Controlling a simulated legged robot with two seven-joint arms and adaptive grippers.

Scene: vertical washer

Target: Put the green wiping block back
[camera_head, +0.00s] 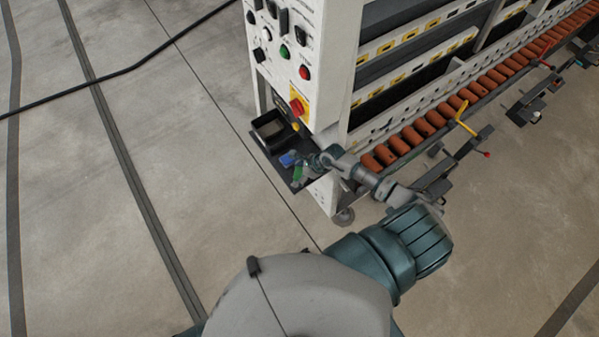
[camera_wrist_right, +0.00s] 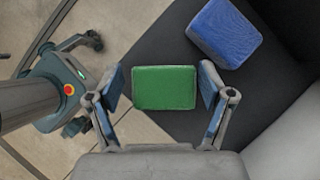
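The green wiping block (camera_wrist_right: 165,88) is between the two fingers of my right gripper (camera_wrist_right: 162,90) in the wrist view. Narrow gaps show between the block and the finger pads, so the gripper looks open around it. The block is over the corner of the dark tray (camera_wrist_right: 255,108); whether it rests on the tray or hangs just above it I cannot tell. A blue block (camera_wrist_right: 224,33) lies on the tray beside it. In the head view the green block (camera_head: 298,173) shows small, next to my right gripper (camera_head: 305,167). My left gripper is not in view.
The tray (camera_head: 275,158) juts from the white machine cabinet (camera_head: 325,95), below its buttons and red switch (camera_head: 298,106). A black open box (camera_head: 270,130) stands on the tray. A roller conveyor (camera_head: 460,100) runs to the right. The floor at left is mostly clear, with a cable.

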